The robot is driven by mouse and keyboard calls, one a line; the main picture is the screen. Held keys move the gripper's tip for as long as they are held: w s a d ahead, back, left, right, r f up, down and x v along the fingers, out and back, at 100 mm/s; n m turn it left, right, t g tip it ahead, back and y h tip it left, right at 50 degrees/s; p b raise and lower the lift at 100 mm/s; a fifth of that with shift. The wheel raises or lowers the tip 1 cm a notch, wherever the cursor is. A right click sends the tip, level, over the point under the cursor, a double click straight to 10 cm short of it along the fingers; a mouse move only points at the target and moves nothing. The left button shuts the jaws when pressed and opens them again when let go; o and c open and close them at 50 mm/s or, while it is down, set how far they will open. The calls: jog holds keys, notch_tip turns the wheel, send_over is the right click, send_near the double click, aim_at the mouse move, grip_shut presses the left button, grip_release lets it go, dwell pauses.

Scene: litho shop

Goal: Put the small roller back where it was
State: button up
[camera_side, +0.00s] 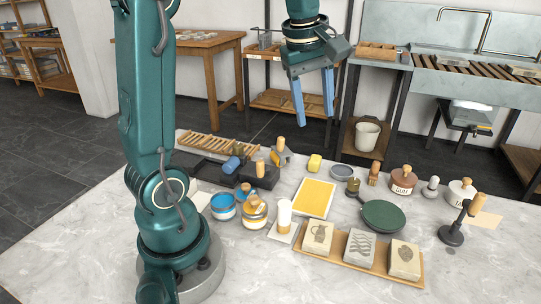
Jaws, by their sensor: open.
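My gripper (314,118) is open and empty, with two blue fingers pointing down. It hangs high above the back of the marble table, apart from everything on it. A small blue cylinder (232,164) that looks like a roller lies at the dark slab and tray (205,167) on the table's left. A black block with a wooden handle (261,169) stands beside it. I cannot tell for sure which of these is the small roller, or whether the blue cylinder touches the slab.
A slatted wooden rack (218,143) lies behind the tray. Blue and yellow tins (223,206), a yellow sheet (314,196), a green round pan (383,216), and a wooden board (350,268) with carved stones fill the middle. A black stand (451,235) stands right. The front marble is clear.

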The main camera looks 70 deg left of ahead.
jog(key=s+d+f+m+t, duration=0.1)
jog(key=s+d+f+m, duration=0.1)
jog(key=s+d+m, duration=0.3)
jog(key=s+d+f+m+t+h, duration=0.1)
jog(key=s+d+f+m, duration=0.2)
jog(key=m, duration=0.9)
jog(key=s+d, duration=0.2)
jog(key=s, duration=0.2)
jog(key=shift+d+f+t, duration=0.2)
jog(key=shift+d+t, duration=0.1)
jog(key=shift+t, duration=0.1)
jog(key=shift+s, duration=0.1)
